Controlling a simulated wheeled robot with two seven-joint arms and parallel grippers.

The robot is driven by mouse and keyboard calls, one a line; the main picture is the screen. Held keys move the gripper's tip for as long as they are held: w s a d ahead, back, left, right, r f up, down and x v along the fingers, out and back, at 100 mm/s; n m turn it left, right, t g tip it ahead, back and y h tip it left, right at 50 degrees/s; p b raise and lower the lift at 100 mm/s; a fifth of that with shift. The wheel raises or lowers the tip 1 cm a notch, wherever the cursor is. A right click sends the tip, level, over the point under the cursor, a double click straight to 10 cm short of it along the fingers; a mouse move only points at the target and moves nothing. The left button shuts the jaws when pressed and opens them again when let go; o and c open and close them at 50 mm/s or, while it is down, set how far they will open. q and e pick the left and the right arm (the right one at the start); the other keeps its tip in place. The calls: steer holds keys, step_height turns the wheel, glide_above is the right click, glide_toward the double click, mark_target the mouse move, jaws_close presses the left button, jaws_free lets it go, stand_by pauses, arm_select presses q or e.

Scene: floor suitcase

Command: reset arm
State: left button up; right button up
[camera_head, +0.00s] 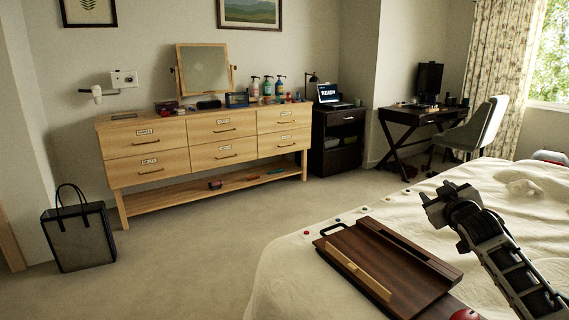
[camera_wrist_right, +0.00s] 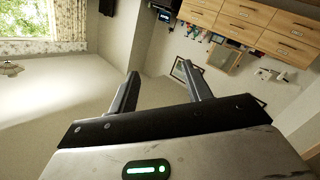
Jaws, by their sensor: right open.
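My right arm comes in from the lower right in the head view, and its gripper (camera_head: 450,203) is raised above the bed. In the right wrist view the two fingers of the right gripper (camera_wrist_right: 162,90) stand apart with nothing between them. The right gripper touches no object. My left arm and gripper are not in view.
A dark wooden tray (camera_head: 385,293) lies on the white bed (camera_head: 290,262), below and left of the right gripper. A wooden dresser (camera_head: 150,173), black cabinet (camera_head: 337,143), desk (camera_head: 420,117) and chair (camera_head: 483,128) stand behind. A dark bag (camera_head: 80,238) stands left. The carpet between is clear.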

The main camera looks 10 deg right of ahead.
steer(key=s+a+f+n+g+y, duration=0.1)
steer(key=s+a+f+y, duration=0.1)
steer(key=s+a+f, duration=0.35)
steer(key=s+a+f+g+y, duration=0.1)
steer(key=s+a+f+y, duration=0.15)
steer(key=a+f, duration=0.65)
steer(key=s+a+f+n+g+y, duration=0.1)
steer(key=s+a+f, duration=0.4)
steer(key=a+f, duration=0.2)
steer(key=s+a+f+m+g+y+p, duration=0.1)
steer(key=s+a, duration=0.5)
steer(key=s, duration=0.4)
steer(key=s+a+f+m+g+y+p, duration=0.1)
steer(key=s+a+p, duration=0.1)
steer(key=s+a, duration=0.5)
steer(key=s, duration=0.3)
steer(key=shift+s+a+m+g+y, duration=0.25)
steer(key=shift+s+m+g+y, duration=0.05)
steer(key=shift+s+y, duration=0.1)
steer(key=shift+f, duration=0.1)
steer(key=shift+c, duration=0.9)
steer(key=shift+d, duration=0.1)
steer(key=shift+c, duration=0.5)
